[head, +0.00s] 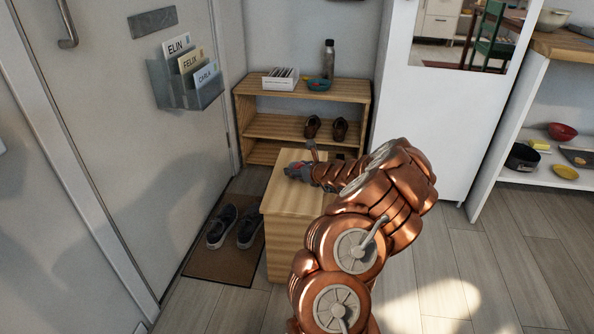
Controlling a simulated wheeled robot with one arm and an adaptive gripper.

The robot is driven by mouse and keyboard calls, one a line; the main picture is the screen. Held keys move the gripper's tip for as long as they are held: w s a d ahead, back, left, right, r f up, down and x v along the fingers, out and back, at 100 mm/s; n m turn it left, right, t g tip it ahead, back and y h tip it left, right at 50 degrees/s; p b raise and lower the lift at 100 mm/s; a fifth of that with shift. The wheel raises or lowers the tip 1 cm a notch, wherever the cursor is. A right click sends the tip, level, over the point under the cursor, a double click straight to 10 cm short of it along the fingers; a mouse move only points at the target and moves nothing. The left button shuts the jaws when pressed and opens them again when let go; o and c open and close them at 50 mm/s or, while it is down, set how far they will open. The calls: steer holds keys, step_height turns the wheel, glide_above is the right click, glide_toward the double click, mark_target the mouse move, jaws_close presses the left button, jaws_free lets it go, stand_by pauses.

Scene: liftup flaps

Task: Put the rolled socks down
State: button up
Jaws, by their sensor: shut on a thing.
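My arm covers the right part of the box.
A wooden shelf (300,86) behind holds a bottle (329,59), a teal bowl (319,85), a white card box (280,79) and brown shoes (326,128). Dark shoes (236,226) stand on a brown mat (205,265) at left. A white shelving unit (508,128) stands right.

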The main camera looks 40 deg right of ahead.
steer(key=o, duration=1.1)
steer(key=shift+f, duration=0.1)
steer(key=shift+s+r, duration=0.3)
steer(key=shift+s, duration=0.05)
steer(key=p+v, duration=0.3)
steer(key=v, duration=0.6)
steer(key=shift+s+r+p, duration=0.15)
steer(key=shift+s+p, duration=0.15)
steer(key=shift+v, duration=0.8)
